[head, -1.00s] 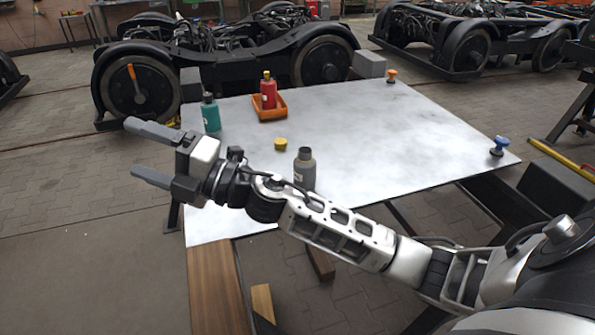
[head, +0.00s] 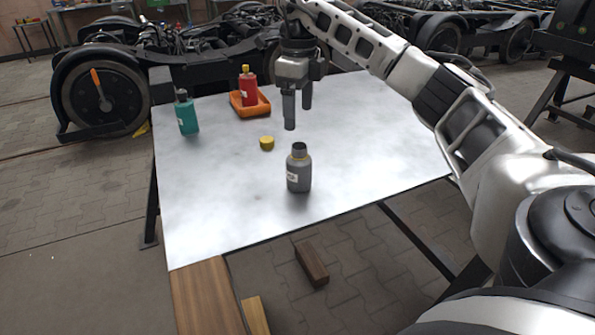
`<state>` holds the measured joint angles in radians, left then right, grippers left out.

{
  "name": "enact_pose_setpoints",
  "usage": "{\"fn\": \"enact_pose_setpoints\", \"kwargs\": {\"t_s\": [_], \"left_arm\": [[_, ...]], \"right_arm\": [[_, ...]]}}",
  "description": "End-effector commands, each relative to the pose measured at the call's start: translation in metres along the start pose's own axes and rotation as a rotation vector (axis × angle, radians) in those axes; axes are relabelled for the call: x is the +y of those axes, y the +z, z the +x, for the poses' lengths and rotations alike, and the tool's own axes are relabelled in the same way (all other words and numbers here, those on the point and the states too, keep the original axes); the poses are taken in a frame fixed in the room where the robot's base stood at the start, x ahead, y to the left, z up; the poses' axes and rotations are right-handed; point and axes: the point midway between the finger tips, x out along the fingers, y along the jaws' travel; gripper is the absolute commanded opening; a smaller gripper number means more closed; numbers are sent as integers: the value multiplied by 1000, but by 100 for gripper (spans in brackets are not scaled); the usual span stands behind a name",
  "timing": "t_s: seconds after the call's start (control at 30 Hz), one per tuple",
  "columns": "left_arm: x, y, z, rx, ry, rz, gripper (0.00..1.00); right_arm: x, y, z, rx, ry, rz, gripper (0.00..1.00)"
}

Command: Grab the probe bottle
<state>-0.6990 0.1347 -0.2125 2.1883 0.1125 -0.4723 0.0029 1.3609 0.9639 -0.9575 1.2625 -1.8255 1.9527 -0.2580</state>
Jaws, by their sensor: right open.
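No label naming a probe bottle can be read, and three bottles stand upright on the light metal-topped table (head: 205,225). The grey bottle (head: 299,172) with a dark top and a small white label is nearest. The teal bottle (head: 187,115) with a dark cap is at the left. The red bottle (head: 249,86) with a yellow top stands in an orange tray (head: 250,110). My right gripper (head: 298,118) points down, open and empty, behind the grey bottle and right of the tray. It touches no bottle. My left gripper is not in view.
A yellow cap-like piece (head: 267,143) lies on the table between the tray and the grey bottle. My right arm covers the table's back right. The front left of the tabletop is clear. Tram bogies (head: 105,85) stand behind.

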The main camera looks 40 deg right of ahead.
Motion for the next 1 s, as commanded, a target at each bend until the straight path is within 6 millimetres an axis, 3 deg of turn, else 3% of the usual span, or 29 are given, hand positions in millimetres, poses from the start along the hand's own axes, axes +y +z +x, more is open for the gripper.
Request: {"fn": "enact_pose_setpoints", "kwargs": {"t_s": [0.1,0.3,0.57,0.8,1.0], "left_arm": [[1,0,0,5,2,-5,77],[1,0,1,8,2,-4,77],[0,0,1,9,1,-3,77],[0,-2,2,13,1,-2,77],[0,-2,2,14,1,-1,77]], "right_arm": [[0,-1,30,3,2,0,77],[1,0,63,0,2,-1,77],[3,-2,81,-2,2,-1,77],[9,-6,116,-1,3,-1,77],[8,-6,125,-3,2,-2,77]]}}
